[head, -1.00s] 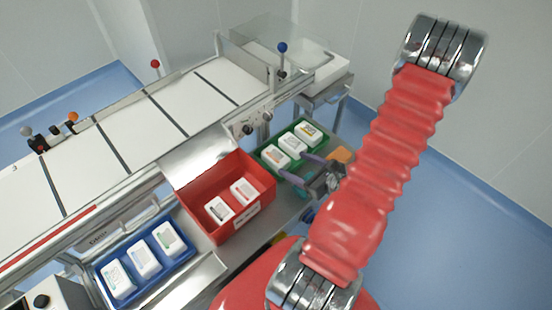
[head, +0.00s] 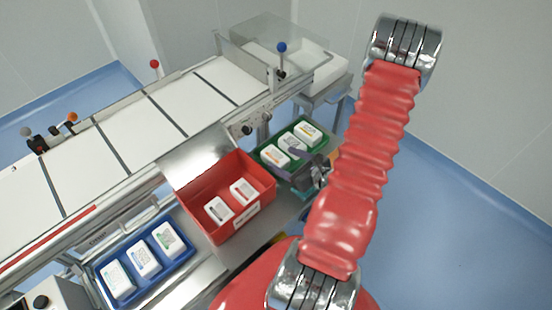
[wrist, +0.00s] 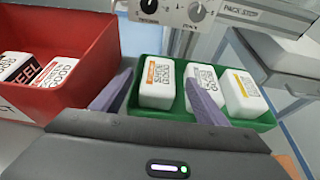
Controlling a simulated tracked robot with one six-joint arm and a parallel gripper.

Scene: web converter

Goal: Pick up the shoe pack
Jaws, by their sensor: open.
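Three white packs stand in a green tray (wrist: 264,123): one with an orange label (wrist: 157,84), one with a grey label (wrist: 198,76) and one with a yellow label (wrist: 243,95). I cannot read which pack, if any, is the shoe pack. My gripper (wrist: 158,97) is open, its two purple fingers apart at the tray's near side. In the wrist view the orange-labelled pack appears between the fingers, and the right finger overlaps the grey-labelled one. No pack is held. In the head view my gripper (head: 297,166) is over the green tray's near edge.
A red bin (head: 208,230) with two white packs stands left of the green tray. A blue tray (head: 185,262) with three packs is farther left. The white conveyor (head: 140,133) runs behind them. A control panel with knobs (wrist: 197,12) is just behind the green tray.

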